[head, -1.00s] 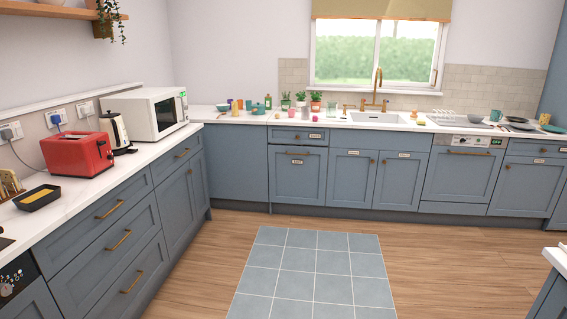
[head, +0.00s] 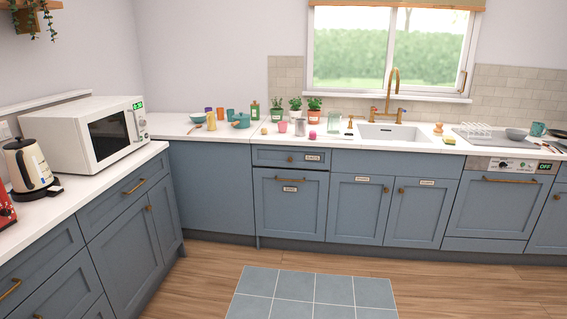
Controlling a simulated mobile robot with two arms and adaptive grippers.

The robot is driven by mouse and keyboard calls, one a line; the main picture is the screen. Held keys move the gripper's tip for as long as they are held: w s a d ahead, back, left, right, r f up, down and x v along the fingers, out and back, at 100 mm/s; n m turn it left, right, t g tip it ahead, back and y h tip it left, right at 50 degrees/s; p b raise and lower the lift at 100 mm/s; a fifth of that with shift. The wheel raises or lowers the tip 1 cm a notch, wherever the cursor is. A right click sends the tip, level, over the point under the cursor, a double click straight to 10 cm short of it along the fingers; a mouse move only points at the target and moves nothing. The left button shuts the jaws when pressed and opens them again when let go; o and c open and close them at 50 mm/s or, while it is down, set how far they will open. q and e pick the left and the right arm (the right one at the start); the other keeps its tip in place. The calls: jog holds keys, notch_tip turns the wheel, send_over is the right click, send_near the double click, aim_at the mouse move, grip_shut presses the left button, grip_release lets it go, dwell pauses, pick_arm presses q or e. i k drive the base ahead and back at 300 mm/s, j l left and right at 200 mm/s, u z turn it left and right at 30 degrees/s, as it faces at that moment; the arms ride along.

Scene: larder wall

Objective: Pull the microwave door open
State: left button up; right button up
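The white microwave (head: 82,134) stands on the left counter near the corner, with its front turned to the right. Its door (head: 108,136), with a dark window, looks shut. A handle (head: 136,126) runs upright near the door's right edge, beside a control panel with a green display (head: 138,105). Neither of my grippers shows in the head view.
A kettle (head: 29,166) stands on the counter just left of the microwave, and a red toaster (head: 5,209) is cut off at the left edge. Blue lower cabinets (head: 120,240) run below the counter. The wooden floor (head: 205,283) is open, with a blue tiled patch (head: 312,294).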

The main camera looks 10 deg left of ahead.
aim_at(109, 136)
jog(key=i+u, duration=0.1)
jog(key=i, duration=0.8)
jog(key=i+l, duration=0.15)
jog(key=i, duration=0.8)
jog(key=i+j+u, duration=0.15)
jog(key=i+u, duration=0.15)
jog(key=i, duration=0.2)
jog(key=i+u, duration=0.3)
jog(key=i, duration=0.25)
jog(key=i+l+u, duration=0.1)
jog(key=i+u, duration=0.25)
jog(key=i, duration=0.15)
jog(key=i+l+u, duration=0.3)
jog(key=i, duration=0.25)
